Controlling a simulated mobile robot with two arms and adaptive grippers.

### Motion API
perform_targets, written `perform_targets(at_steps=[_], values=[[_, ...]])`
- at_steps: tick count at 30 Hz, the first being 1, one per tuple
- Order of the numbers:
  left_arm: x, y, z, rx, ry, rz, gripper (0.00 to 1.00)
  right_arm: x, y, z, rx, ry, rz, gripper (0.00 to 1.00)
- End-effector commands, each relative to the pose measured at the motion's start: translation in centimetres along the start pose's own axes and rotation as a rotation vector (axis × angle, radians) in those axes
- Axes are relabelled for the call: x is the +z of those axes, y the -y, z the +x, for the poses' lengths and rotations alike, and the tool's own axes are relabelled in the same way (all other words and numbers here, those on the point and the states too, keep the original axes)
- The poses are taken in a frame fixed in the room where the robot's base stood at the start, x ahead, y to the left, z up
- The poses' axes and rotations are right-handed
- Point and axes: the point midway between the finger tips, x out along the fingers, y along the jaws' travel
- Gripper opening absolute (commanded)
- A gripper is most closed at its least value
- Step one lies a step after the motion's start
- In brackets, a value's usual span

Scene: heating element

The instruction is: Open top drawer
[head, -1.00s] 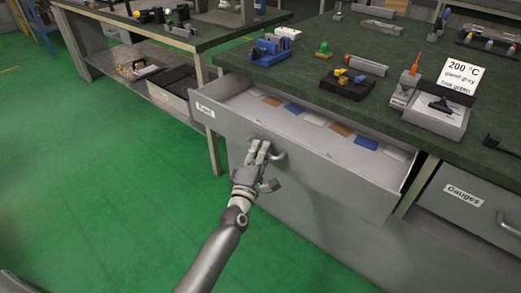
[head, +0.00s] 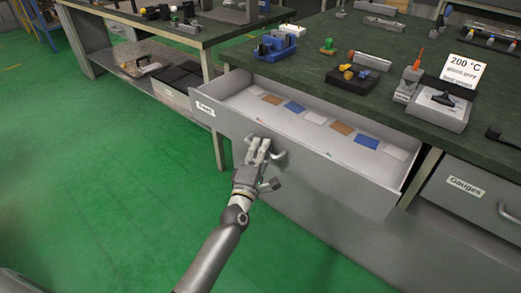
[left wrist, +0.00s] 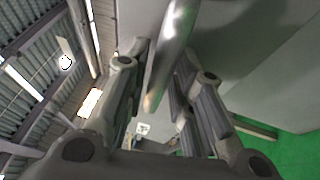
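The top drawer (head: 310,167), a light grey one with a white label at its left end, is pulled well out from under the dark green worktop. Its open inside shows several white, tan and blue flat pieces. My left gripper (head: 259,148) is at the drawer's metal handle (head: 281,158), in front of the drawer face. In the left wrist view the handle bar (left wrist: 172,50) runs between the two fingers (left wrist: 160,85), which close in on it from both sides. The fingertips are partly hidden there. My right gripper is not in view.
A second drawer labelled Gauges (head: 467,187) is shut at the right. The worktop (head: 330,50) above holds a blue holder (head: 275,46), small tools and a 200 °C sign (head: 466,68). Another bench (head: 150,45) stands at the back left. Green floor (head: 110,190) is clear at left.

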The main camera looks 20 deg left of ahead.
Motion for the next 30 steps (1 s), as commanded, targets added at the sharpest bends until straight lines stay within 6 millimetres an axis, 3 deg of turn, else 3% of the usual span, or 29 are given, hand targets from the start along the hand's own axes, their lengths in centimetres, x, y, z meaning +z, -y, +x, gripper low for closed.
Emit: perform_targets(at_steps=[8,24,30], values=[[0.0,0.0,-0.6,0.001,-0.001,0.0,0.23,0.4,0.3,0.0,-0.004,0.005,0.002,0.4],[0.0,0.0,-10.0,-0.001,0.0,0.001,0.23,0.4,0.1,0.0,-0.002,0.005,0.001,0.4],[0.0,0.0,-11.7,0.0,0.0,0.001,0.23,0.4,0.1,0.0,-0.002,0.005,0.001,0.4]])
